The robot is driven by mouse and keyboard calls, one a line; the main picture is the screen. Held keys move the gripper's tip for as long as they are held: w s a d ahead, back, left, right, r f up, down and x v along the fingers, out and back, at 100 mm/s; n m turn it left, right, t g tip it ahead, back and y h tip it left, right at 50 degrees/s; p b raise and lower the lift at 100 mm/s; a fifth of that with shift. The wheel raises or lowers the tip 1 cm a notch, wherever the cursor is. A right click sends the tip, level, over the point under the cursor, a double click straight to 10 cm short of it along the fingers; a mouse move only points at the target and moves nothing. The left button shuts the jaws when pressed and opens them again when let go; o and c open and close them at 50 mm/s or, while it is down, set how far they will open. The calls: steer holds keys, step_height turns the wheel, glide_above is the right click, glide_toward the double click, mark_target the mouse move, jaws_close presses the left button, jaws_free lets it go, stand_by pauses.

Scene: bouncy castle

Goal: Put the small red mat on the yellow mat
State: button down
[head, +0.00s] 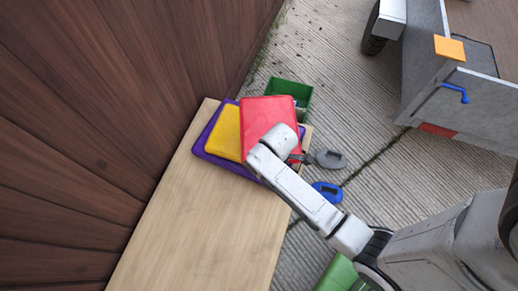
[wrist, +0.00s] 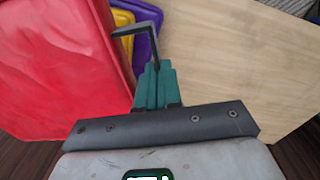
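The small red mat (head: 268,122) is a flat red rectangle over the right part of the yellow mat (head: 225,132), jutting past the table's right edge. The yellow mat lies on a purple mat (head: 203,148) at the table's far end. My gripper (head: 297,157) is at the red mat's near right corner, partly behind my wrist. In the wrist view the red mat (wrist: 55,65) is large and close, and my gripper's bent dark fingers (wrist: 117,33) meet at its edge. They look shut on it. Slivers of the yellow mat (wrist: 123,17) and purple mat (wrist: 148,12) show beyond.
The wooden table (head: 205,215) is bare on its near part. A green box (head: 291,89) stands behind the red mat. A grey object (head: 331,159) and a blue one (head: 328,190) are right of the table. A brown plank wall (head: 90,110) borders the left; a grey cart (head: 470,100) stands right.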

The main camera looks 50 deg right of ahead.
steer(key=shift+w+a+f+b, duration=0.1)
steer(key=shift+w+f+b, duration=0.25)
steer(key=shift+w+f, duration=0.95)
steer(key=shift+w+f+b, duration=0.35)
steer(key=shift+w+f, duration=0.35)
steer(key=shift+f, duration=1.15)
steer(key=shift+w+a+f+b, duration=0.1)
steer(key=shift+w+f+b, duration=0.25)
steer(key=shift+w+f, duration=0.95)
steer(key=shift+s+f, duration=0.3)
steer(key=shift+f, duration=0.1)
steer(key=c, duration=1.3)
jaws_free()
steer(key=shift+r, duration=0.1)
step_height(320, 180, up, 12)
steer(key=shift+s+p, duration=0.1)
steer(key=shift+p, duration=1.05)
steer(key=s+r+m, duration=0.3)
steer(key=s, duration=0.1)
steer(key=s+a+r+m, duration=0.1)
steer(key=s+r+m, duration=0.2)
steer(key=s, duration=0.2)
steer(key=s+a+r+m, duration=0.1)
steer(key=s+r+m, duration=0.2)
steer(key=s+r, duration=0.1)
steer(key=shift+s+r+t, duration=0.1)
steer(key=shift+s+t, duration=0.3)
steer(key=shift+s, duration=0.35)
